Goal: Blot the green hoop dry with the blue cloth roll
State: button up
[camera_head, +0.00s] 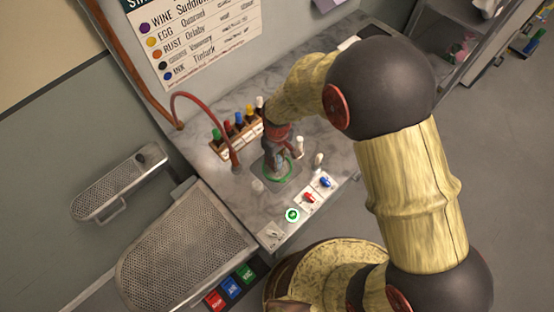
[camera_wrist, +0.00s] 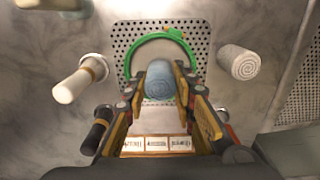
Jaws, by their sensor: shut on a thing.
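The green hoop (camera_wrist: 150,38) stands out behind the roll in the wrist view, against a perforated plate (camera_wrist: 125,45). The roll covers part of the hoop's inside; I cannot tell whether they touch. In the head view my gripper (camera_head: 274,168) points down at the hoop (camera_head: 280,180) on the grey marbled top. The blue roll is not clear in that view.
A pale grey roll (camera_wrist: 238,62) and a white peg (camera_wrist: 80,80) flank the hoop. A rack of coloured bottles (camera_head: 236,132) and a red curved hose (camera_head: 195,97) stand left of my gripper. A perforated tray (camera_head: 185,250) lies at lower left.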

jog(key=shift+r+p, duration=1.7)
jog(key=shift+r, duration=1.15)
jog(key=shift+f, duration=0.2)
jog(key=shift+f+b, duration=1.9)
jog(key=shift+f, duration=0.95)
jog(key=shift+f+b, duration=0.3)
jog(key=shift+f, duration=0.25)
jog(key=shift+r+p, duration=2.35)
jog(key=shift+r, duration=1.2)
